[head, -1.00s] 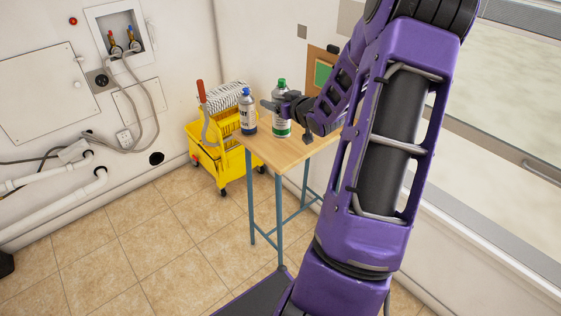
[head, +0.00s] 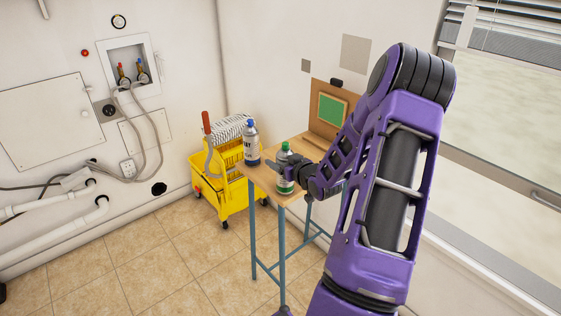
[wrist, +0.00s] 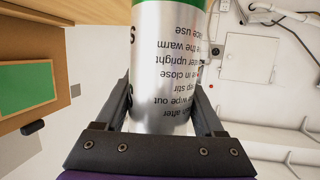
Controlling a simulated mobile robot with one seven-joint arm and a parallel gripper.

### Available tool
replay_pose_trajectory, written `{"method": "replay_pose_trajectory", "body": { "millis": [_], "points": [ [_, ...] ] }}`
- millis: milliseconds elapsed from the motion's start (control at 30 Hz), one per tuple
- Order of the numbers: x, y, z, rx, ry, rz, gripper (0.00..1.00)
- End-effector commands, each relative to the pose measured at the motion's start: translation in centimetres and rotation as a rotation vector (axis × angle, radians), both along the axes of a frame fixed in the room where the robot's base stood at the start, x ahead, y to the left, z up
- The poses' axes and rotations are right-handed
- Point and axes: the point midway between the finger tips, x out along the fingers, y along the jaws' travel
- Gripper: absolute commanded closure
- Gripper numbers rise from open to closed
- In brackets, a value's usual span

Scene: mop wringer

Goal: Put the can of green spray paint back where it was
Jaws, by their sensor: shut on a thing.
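The can of green spray paint (head: 285,182), silver with a green cap and green bottom band, is upright at the near end of the small wooden table. My gripper (head: 286,170) is shut around its body from the right. I cannot tell whether its base touches the tabletop. In the wrist view the can (wrist: 165,65) fills the middle between my two fingers (wrist: 164,110), its printed text upside down. The fingers hide part of the can in the head view.
A blue-capped can (head: 250,146) stands at the table's left edge, close left of the green can. The wooden table (head: 263,178) has blue legs. A board with a green panel (head: 332,109) stands at its back. A yellow mop bucket (head: 222,190) is left of the table.

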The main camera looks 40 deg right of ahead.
Motion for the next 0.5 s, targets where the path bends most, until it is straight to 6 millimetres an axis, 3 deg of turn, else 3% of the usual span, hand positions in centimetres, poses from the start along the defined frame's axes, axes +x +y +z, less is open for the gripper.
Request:
{"method": "replay_pose_trajectory", "body": {
  "millis": [100,133,300,500],
  "points": [
    [0.03,0.0,-0.42,-0.001,-0.001,0.0,1.0],
    [0.01,0.0,-0.35,0.0,0.0,0.0,0.26],
    [-0.01,0.0,-0.29,0.0,0.0,0.0,0.0],
    [0.0,-0.01,-0.24,0.0,0.0,0.0,0.0]
  ]
}}
